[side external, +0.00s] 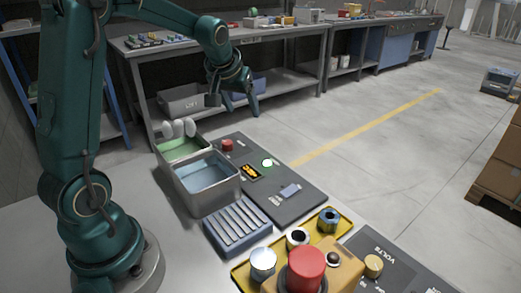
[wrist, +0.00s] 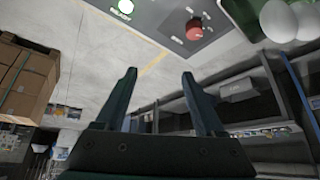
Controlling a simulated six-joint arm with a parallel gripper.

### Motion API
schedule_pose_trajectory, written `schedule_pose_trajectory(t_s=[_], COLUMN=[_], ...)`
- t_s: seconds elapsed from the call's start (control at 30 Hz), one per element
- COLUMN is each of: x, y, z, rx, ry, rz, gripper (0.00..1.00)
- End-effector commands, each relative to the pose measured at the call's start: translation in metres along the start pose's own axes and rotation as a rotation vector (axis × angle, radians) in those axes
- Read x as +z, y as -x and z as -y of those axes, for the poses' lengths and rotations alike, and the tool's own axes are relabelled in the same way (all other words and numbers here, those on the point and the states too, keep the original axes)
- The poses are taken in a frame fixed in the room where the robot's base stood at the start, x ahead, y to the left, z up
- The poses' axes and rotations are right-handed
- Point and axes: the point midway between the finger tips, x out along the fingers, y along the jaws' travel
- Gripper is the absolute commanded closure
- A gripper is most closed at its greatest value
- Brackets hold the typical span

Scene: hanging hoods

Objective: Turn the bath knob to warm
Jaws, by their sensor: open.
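A red round knob (side external: 227,145) sits on a dark grey control panel (side external: 262,205), beside the metal water bath (side external: 206,180). It also shows in the wrist view (wrist: 194,29), with small pale marks around it too small to read. I cannot tell its setting. My gripper (side external: 232,106) is open and empty, raised above and behind the panel, apart from the red knob. In the wrist view its two fingers (wrist: 159,73) are spread with nothing between them.
The panel has a lit orange display (side external: 251,171), a green light (side external: 267,163) and a blue-grey switch (side external: 290,191). White rounded objects (side external: 179,128) stand behind the bath. A ribbed blue rack (side external: 237,226) and a large red button (side external: 306,264) are nearer. Air above the panel is clear.

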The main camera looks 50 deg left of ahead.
Motion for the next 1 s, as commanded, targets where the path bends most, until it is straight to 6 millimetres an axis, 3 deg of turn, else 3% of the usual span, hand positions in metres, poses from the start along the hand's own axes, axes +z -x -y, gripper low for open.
schedule_pose_trajectory(t_s=[0.03,0.1,0.23,0.4,0.7,1.0], x=[0.001,0.003,0.015,0.027,0.033,0.034], y=[-0.019,-0.04,-0.066,-0.081,-0.113,-0.126], z=[0.013,0.027,0.046,0.059,0.061,0.062], rx=[-0.024,-0.049,-0.079,-0.096,-0.095,-0.094], ry=[0.027,0.054,0.091,0.117,0.116,0.115], rz=[0.03,0.063,0.125,0.167,0.166,0.162], gripper=[0.29,0.29,0.29,0.29,0.29,0.29])
